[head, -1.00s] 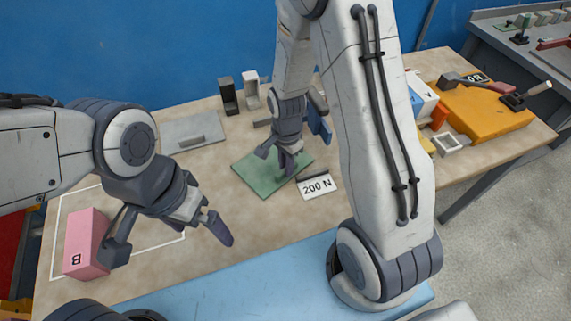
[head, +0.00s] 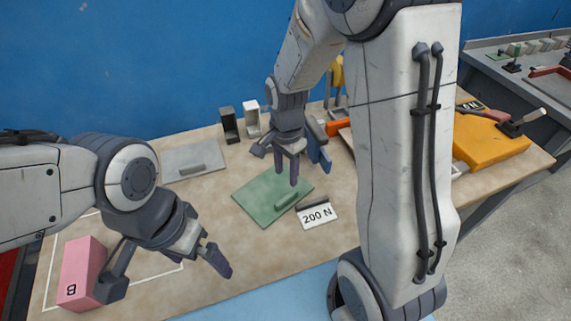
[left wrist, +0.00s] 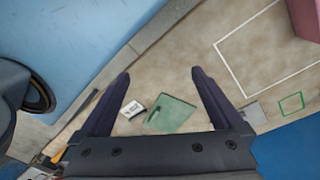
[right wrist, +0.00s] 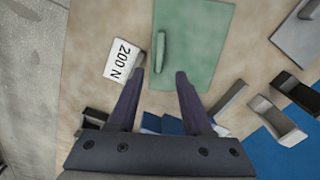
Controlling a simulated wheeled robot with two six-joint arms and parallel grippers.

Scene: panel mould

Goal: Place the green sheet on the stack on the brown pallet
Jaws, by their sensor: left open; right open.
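The green sheet (head: 262,203) lies flat on the tan table and has a raised green handle (head: 293,199) near its front right edge. My right gripper (head: 277,164) is open and empty above the sheet's back part. In the right wrist view the sheet (right wrist: 193,45) and its handle (right wrist: 161,52) lie beyond the open fingertips, apart from them. My left gripper (head: 168,275) is open and empty over the table's front left. The left wrist view shows the sheet (left wrist: 172,115) small between its fingers. I cannot make out a brown pallet or a stack in any view.
A "200 N" card (head: 317,214) lies beside the sheet's front right. A grey plate with a handle (head: 192,161) lies behind it to the left. Black (head: 229,125) and white (head: 252,119) holders stand at the back. A pink block (head: 82,272) sits front left, by a white outline.

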